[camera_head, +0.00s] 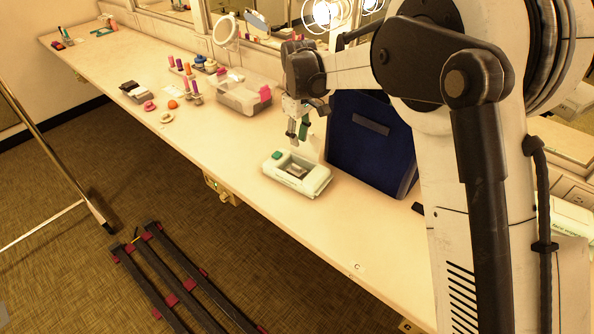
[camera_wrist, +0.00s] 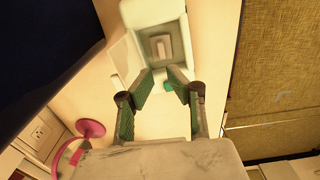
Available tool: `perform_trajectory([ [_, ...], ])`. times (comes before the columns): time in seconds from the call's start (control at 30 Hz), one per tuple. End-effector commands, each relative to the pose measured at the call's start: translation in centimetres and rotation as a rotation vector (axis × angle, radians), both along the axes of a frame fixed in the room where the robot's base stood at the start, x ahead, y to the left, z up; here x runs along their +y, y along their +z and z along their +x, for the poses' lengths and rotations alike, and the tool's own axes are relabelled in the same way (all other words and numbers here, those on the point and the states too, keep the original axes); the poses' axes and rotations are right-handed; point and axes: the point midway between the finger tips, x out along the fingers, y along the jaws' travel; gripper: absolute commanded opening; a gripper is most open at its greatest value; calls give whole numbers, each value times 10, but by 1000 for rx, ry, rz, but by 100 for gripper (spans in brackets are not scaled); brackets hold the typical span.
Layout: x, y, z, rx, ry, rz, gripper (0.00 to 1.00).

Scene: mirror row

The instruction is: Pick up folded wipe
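The folded wipe appears to be the small pale rectangle (camera_head: 297,170) in the dark opening on top of a white box (camera_head: 316,186) with a green patch at one corner. In the wrist view the pale piece (camera_wrist: 161,47) sits in the grey recess of the white box (camera_wrist: 141,14), just beyond my fingertips. My gripper (camera_head: 298,134) is above the box and apart from it. In the wrist view its green-padded fingers (camera_wrist: 160,74) stand open, with a gap between the tips and nothing in it.
A dark blue bin (camera_head: 370,145) stands right behind the box. A clear tub with pink parts (camera_head: 243,95), coloured tubes (camera_head: 186,68) and a round mirror (camera_head: 225,31) stand farther left. The counter's front edge (camera_head: 225,168) runs close by the box. Counter toward the front right is mostly clear.

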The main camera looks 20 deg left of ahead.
Motion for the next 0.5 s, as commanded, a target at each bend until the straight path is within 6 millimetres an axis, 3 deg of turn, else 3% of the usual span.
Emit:
perform_trajectory([
  [0.2, 0, -41, 0, 0, -1, 0, 15],
  [0.5, 0, -62, 0, 0, -1, 1, 15],
])
